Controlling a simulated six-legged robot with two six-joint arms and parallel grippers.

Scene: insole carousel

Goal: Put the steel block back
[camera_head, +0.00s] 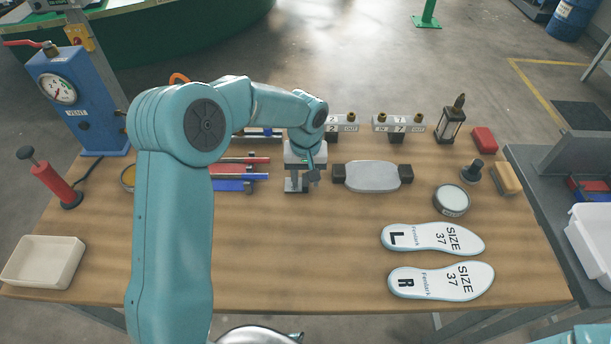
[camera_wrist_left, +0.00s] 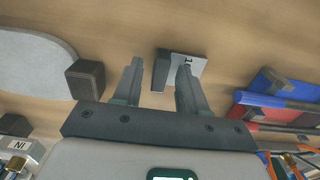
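A small grey metal block (camera_wrist_left: 162,70), seemingly the steel block, stands on the wooden table with a pale plate with a dark mark (camera_wrist_left: 195,66) beside it. In the head view the grey metal pieces (camera_head: 291,185) show partly below my left gripper (camera_head: 304,176). In the wrist view my left gripper (camera_wrist_left: 158,84) has its fingers apart, with bare table and part of the block showing in the gap. The right finger overlaps the pale plate in the picture; I cannot tell whether it touches. My right gripper is out of view.
A pale pad between two dark blocks (camera_head: 373,176) lies just right of the gripper. Red and blue bars (camera_head: 238,185) lie left, partly behind my arm. The front middle is clear.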

